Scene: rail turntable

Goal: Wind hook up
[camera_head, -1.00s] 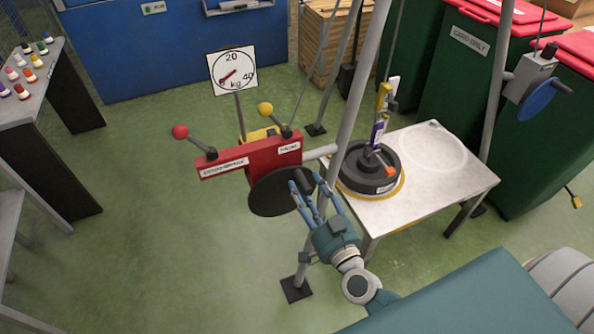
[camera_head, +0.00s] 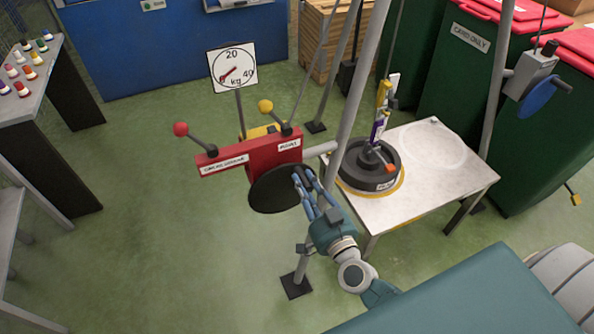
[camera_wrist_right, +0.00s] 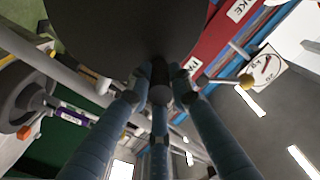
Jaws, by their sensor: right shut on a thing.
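A yellow hook (camera_head: 383,93) with a purple-labelled part (camera_head: 379,128) below it hangs over the round black weight (camera_head: 352,168) on the white table. The winch has a red labelled bar (camera_head: 245,157) and a dark round crank disc (camera_head: 273,192). My right gripper (camera_head: 306,182) is shut on the crank handle at the disc's right edge. In the right wrist view the fingers close around the dark handle (camera_wrist_right: 159,75) under the disc (camera_wrist_right: 130,25). The fingers hide much of the handle. My left gripper is not in view.
A kg dial (camera_head: 232,69) stands behind the winch. Two levers with a red knob (camera_head: 180,129) and a yellow knob (camera_head: 265,106) rise from the bar. Grey poles stand around the table (camera_head: 440,185). A second winch with a blue disc (camera_head: 537,103) is at right.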

